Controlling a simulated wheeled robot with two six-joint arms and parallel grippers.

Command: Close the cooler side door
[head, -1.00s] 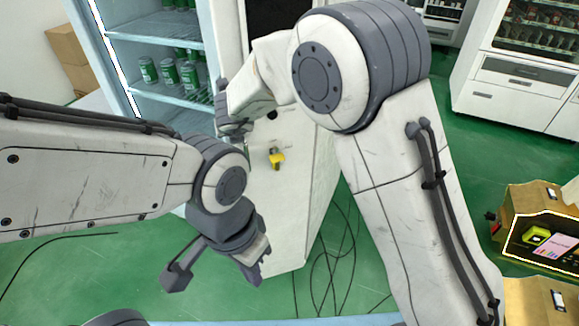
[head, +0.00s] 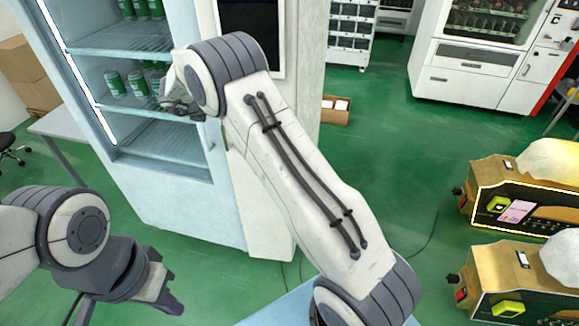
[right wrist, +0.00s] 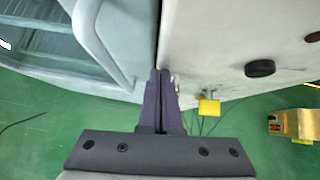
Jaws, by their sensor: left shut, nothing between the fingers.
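The cooler (head: 175,195) is a tall pale blue cabinet at the upper left in the head view, with green cans on lit shelves. Its side door's grey curved handle (right wrist: 95,42) shows at the left in the right wrist view. My right gripper's fingers (right wrist: 160,74) are together, pointing at the narrow dark gap between the pale blue front and a white panel, right of the handle. I cannot tell whether they touch. In the head view my right arm partly hides this gripper. My left gripper (head: 170,303) is shut and empty at the lower left, away from the cooler.
A white cabinet side (right wrist: 240,40) with a black knob and yellow tag adjoins the cooler. Tan boxy machines (head: 520,205) stand at the right. A white vending machine (head: 470,75) is behind. Green floor between is mostly clear, with loose cables near the cabinet.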

